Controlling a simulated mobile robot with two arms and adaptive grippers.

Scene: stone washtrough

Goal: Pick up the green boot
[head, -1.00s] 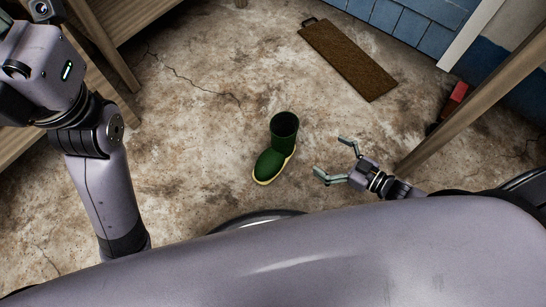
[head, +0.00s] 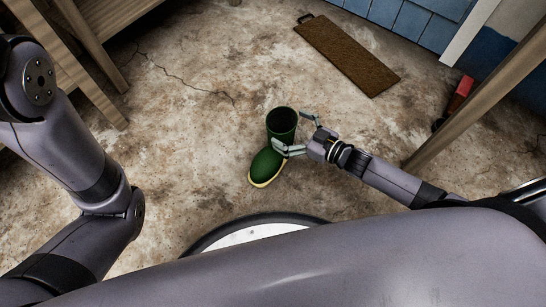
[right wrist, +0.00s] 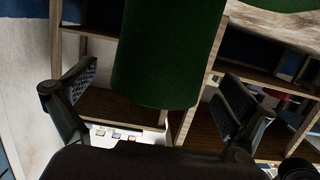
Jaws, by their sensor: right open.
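The green boot (head: 266,166) with a pale yellow sole edge stands upright on the floor, its dark opening facing up. My right gripper (head: 291,131) reaches in from the right beside the boot's shaft. It is open, with one finger at the near side of the shaft and the other at the far side. In the right wrist view the green boot shaft (right wrist: 168,50) hangs between the two spread fingers of the gripper (right wrist: 158,80), with gaps on both sides. My left arm is at the left of the head view; its gripper is out of frame.
A brown mat or board (head: 348,54) lies at the back right. A red and black object (head: 456,100) lies by a slanting wooden post (head: 485,95). Wooden furniture (head: 100,20) stands at upper left. The cracked floor around the boot is clear.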

